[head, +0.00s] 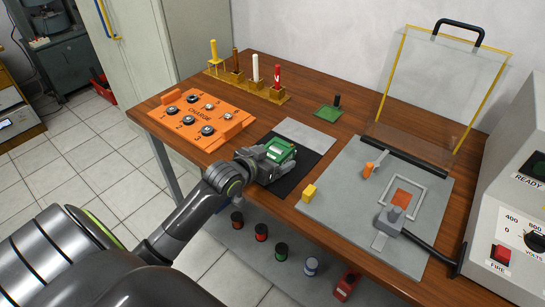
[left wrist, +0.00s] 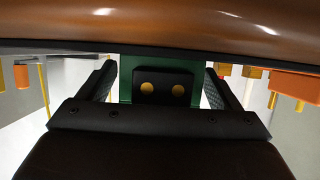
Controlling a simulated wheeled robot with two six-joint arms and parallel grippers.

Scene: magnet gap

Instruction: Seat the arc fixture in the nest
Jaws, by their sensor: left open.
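A green block-like piece, which looks like the arc fixture (head: 280,151), sits on the black mat at the table's front middle. My left gripper (head: 272,160) is over it with jaws open, one finger on each side. In the left wrist view a black block with two yellow dots (left wrist: 162,88) on a green body (left wrist: 125,85) shows between the fingers. Whether the fingers touch it, I cannot tell. The nest (head: 416,184), a pale rectangular frame around an orange pad (head: 401,198), is on the grey plate to the right. My right gripper is not in view.
A clear yellow-edged shield (head: 436,90) stands open behind the grey plate (head: 335,190). A lever clamp (head: 393,218), an orange post (head: 369,169) and a yellow block (head: 309,193) are on the plate. An orange charge board (head: 200,117) lies left; a control box (head: 510,200) stands right.

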